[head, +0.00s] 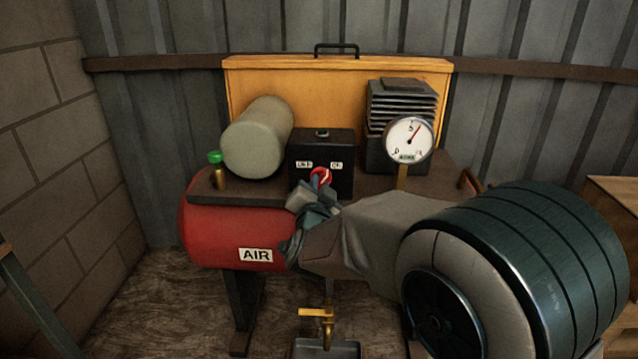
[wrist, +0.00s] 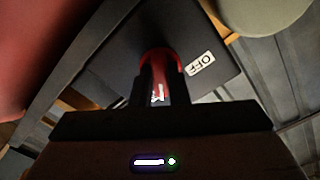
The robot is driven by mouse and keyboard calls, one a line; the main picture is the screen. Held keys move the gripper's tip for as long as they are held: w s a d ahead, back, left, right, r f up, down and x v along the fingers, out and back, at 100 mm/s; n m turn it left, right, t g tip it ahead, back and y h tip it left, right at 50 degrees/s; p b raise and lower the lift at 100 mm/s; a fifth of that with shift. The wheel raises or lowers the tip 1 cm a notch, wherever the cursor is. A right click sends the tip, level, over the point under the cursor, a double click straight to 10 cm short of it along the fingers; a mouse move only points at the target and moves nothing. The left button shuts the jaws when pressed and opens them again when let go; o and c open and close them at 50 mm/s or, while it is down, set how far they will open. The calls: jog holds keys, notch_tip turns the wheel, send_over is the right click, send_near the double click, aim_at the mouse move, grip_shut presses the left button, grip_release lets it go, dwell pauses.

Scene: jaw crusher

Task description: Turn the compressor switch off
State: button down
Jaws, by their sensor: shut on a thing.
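The compressor has a red tank (head: 230,235) marked AIR. The red compressor switch (head: 322,176) is on the front of the box, partly hidden by my gripper (head: 316,184). In the wrist view the red switch (wrist: 158,57) sits between my two dark fingers (wrist: 164,78), which are shut on it. Its exact setting is hard to tell.
A pressure gauge (head: 409,140) stands right of the box, with its needle pointing up and right. A grey cylinder (head: 257,138) and a green-capped valve (head: 216,170) are on the left. A brass tap (head: 318,322) stands in front, low down. A yellow panel (head: 340,85) is behind.

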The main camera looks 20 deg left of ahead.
jog(key=n+p, duration=0.3)
jog(key=n, duration=0.1)
jog(key=n+p, duration=0.2)
jog(key=n, duration=0.2)
jog(key=shift+d+r+p, duration=0.1)
jog(key=shift+p, duration=0.25)
jog(key=n+p, duration=0.2)
jog(key=n, duration=0.2)
jog(key=shift+n+p, duration=0.3)
jog(key=shift+p, duration=0.1)
jog(key=shift+n+p, duration=1.1)
jog(key=shift+n, duration=0.7)
jog(key=shift+d, duration=0.1)
jog(key=c, duration=1.4)
grip_release()
